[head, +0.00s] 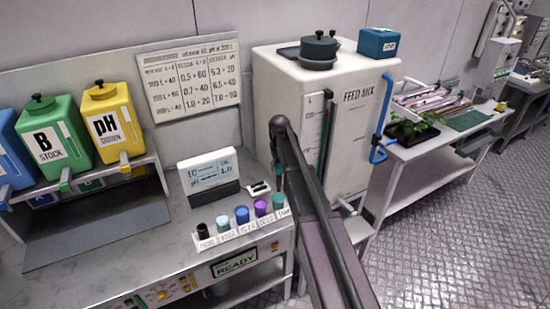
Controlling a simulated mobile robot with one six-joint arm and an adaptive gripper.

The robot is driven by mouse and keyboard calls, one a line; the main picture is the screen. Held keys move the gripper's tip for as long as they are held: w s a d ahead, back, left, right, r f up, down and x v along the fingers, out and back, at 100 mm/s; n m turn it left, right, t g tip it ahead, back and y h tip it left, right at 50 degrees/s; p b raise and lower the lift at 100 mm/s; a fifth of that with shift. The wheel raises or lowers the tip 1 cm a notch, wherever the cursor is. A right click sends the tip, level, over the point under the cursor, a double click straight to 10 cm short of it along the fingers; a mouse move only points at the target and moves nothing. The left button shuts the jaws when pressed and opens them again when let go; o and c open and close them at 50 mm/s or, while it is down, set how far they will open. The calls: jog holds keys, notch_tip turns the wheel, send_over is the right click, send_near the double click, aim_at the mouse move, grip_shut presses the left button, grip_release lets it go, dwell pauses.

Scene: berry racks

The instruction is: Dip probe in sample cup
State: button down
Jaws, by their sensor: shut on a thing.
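My gripper (278,178) hangs at the end of my arm, at the right end of a row of small coloured containers. It is shut on a thin thing that I take to be the probe; my arm and the small size hide its detail. Its lower end is close above or at the teal container (279,203); I cannot tell whether it is inside. The row also holds a black (203,230), a light blue (223,224), a blue (242,214) and a purple container (261,208). Their white labels are too small to read, so I cannot tell which is the sample cup.
A meter (208,172) and a small white holder (259,188) stand behind the row. The FEED MIX tank (352,150) rises close to the right of my arm. Green (52,140) and yellow (112,125) bottles stand at left. The bench's left front is clear.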

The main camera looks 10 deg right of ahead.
aim_at(279, 182)
jog(key=shift+w+d+r, duration=0.1)
jog(key=shift+w, duration=0.15)
dwell(0.4)
jog(key=shift+f+b, duration=4.4)
jog(key=shift+r+p, duration=4.45)
jog(key=shift+r, duration=0.05)
